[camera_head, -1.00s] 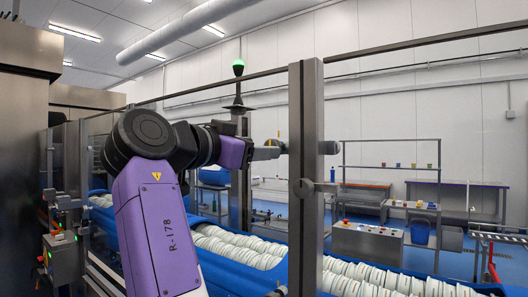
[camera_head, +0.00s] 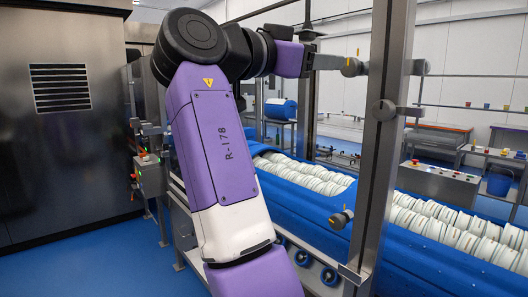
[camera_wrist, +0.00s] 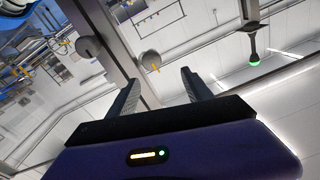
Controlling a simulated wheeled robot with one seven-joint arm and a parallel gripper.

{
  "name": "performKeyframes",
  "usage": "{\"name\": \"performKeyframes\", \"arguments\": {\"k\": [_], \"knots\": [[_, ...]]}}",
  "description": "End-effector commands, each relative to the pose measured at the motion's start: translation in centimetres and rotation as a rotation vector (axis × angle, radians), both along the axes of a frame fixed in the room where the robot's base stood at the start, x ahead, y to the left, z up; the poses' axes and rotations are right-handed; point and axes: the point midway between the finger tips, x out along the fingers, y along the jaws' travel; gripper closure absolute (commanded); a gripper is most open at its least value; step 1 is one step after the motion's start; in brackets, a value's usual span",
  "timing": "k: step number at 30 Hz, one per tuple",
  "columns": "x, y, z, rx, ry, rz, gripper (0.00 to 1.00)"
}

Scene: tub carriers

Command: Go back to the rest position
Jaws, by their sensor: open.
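My gripper (camera_wrist: 160,77) is open and empty in the wrist view, its two dark fingers apart with nothing between them. In the head view my purple arm is raised and bent, with its wrist reaching right at the top. There the gripper (camera_head: 328,63) appears just left of a steel post, in front of the caged line. I cannot tell the gap between fingers and post. In the wrist view the fingers point toward the post (camera_wrist: 112,38) and its round knobs (camera_wrist: 149,60), with ceiling and wall behind.
A blue conveyor (camera_head: 328,213) carrying rows of white round items runs behind the steel post (camera_head: 379,140). A steel cabinet (camera_head: 65,150) stands at left, a control box (camera_head: 150,178) beside the frame. Blue floor (camera_head: 90,265) is open at lower left.

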Motion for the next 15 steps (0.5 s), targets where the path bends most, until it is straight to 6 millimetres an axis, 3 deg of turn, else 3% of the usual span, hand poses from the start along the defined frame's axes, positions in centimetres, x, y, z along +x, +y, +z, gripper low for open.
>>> {"name": "performKeyframes", "arguments": {"k": [4, 6, 11, 15], "knots": [[1.2, 1.8, 3.0, -0.093, -0.035, 0.13, 0.41], [1.9, 3.1, 3.6, -0.145, -0.054, 0.209, 0.41], [3.8, 6.1, 1.2, -0.267, -0.068, 0.366, 0.41], [4.8, 8.1, -2.7, -0.35, -0.071, 0.477, 0.41]]}}
